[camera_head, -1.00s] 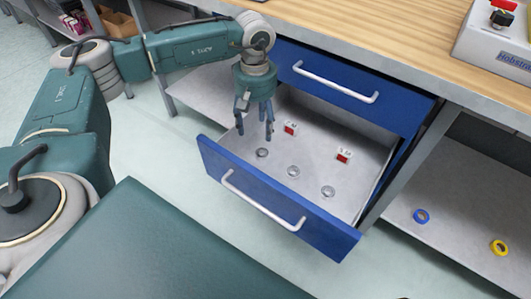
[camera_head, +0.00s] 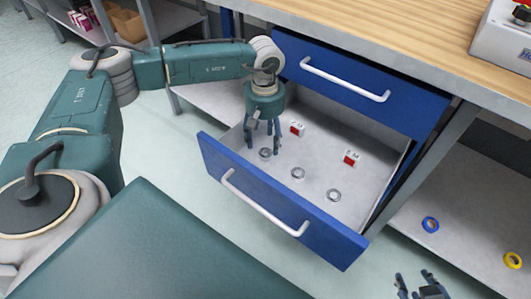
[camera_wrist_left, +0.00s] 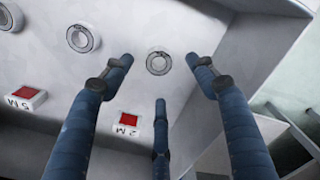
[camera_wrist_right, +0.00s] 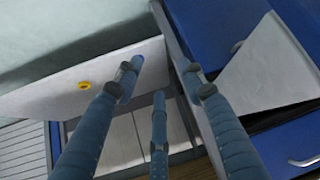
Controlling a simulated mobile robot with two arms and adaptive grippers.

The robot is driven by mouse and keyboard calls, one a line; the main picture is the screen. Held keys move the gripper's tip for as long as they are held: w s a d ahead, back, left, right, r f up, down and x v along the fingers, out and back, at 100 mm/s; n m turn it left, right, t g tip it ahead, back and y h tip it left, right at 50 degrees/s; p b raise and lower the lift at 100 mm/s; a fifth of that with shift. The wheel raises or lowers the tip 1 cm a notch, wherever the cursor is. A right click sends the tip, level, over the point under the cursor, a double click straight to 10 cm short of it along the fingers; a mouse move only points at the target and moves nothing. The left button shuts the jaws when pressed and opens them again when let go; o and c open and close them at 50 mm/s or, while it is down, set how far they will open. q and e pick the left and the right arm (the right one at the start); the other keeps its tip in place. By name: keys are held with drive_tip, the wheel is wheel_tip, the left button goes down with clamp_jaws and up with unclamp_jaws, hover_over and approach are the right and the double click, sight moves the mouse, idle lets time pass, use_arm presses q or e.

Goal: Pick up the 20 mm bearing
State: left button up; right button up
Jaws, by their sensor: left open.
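Three grey metal ring bearings lie in a row in the open blue drawer: left bearing (camera_head: 265,153), middle bearing (camera_head: 298,173) and right bearing (camera_head: 333,195). Their sizes cannot be read. My left gripper (camera_head: 262,143) is open and empty, pointing down above the left bearing. In the left wrist view that bearing (camera_wrist_left: 159,62) shows between the two upper fingertips, with the middle bearing (camera_wrist_left: 82,38) to its left. My right gripper (camera_head: 424,285) is open and empty at the bottom edge of the head view, outside the drawer.
Two red-and-white labels (camera_head: 297,129) (camera_head: 351,158) stand in the drawer behind the bearings. The drawer's blue front (camera_head: 280,215) has a white handle. A closed drawer (camera_head: 345,85) and the wooden worktop are above. Blue (camera_head: 430,224) and yellow (camera_head: 513,260) rings lie on the right shelf.

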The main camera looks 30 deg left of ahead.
sight(266, 152)
use_arm(q)
wheel_tip(266, 152, down, 4)
drive_tip(key=shift+d+f+b, duration=0.1)
drive_tip(key=shift+f+b, duration=0.15)
drive_tip(key=shift+b, duration=0.4)
drive_tip(key=shift+f, duration=0.2)
use_arm(e)
drive_tip(key=w+a+r+t+y, duration=0.1)
drive_tip(key=w+a+r+t, duration=0.1)
drive_tip(key=w+r, duration=0.3)
drive_tip(key=shift+w+a+r+t, duration=0.15)
drive_tip(key=shift+w+r+t, duration=0.3)
drive_tip(key=shift+t, duration=0.45)
drive_tip(key=shift+f, duration=0.1)
use_arm(q)
drive_tip(key=c, duration=1.3)
drive_tip(key=shift+r, duration=0.1)
